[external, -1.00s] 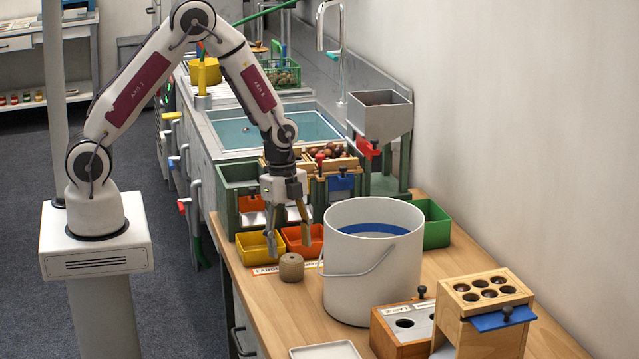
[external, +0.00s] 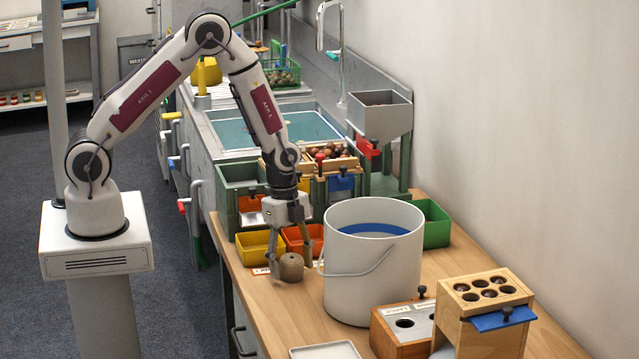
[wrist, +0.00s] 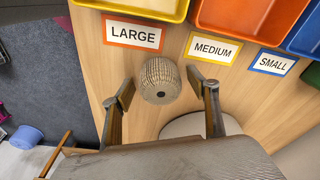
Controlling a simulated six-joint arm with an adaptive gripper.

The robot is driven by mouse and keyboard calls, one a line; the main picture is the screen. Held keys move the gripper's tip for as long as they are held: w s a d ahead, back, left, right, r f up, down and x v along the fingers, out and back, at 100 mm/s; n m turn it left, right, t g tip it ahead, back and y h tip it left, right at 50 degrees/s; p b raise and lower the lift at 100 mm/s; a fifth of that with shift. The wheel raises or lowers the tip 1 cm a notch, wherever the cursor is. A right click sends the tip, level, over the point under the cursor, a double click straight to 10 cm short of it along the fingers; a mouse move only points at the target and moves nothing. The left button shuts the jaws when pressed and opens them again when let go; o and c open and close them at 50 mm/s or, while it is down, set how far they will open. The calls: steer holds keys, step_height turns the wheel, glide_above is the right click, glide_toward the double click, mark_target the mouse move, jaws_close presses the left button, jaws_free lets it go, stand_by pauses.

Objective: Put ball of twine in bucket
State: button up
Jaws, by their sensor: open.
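The ball of twine (external: 291,267) is a small tan, ribbed cylinder standing on the wooden bench, left of the bucket. In the wrist view the ball of twine (wrist: 159,80) lies between my two fingertips, with a gap on each side. My gripper (external: 290,265) is open and low around the twine; it also shows in the wrist view (wrist: 160,84). The white bucket (external: 372,285) stands upright just right of my gripper, with its wire handle hanging on the near side and blue inside. Part of its rim shows in the wrist view (wrist: 205,126).
Yellow (external: 254,246), orange (external: 311,232) and green (external: 437,226) bins stand behind. A wooden box with holes (external: 398,335), a wooden stand (external: 484,290) and a white tray (external: 325,350) are on the front bench. The bench's left edge is close to the twine.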

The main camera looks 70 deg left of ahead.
mark_target(291, 258)
stand_by(0.3)
steer(key=c, duration=1.3)
steer(key=shift+r, duration=0.15)
steer(key=shift+r, duration=4.85)
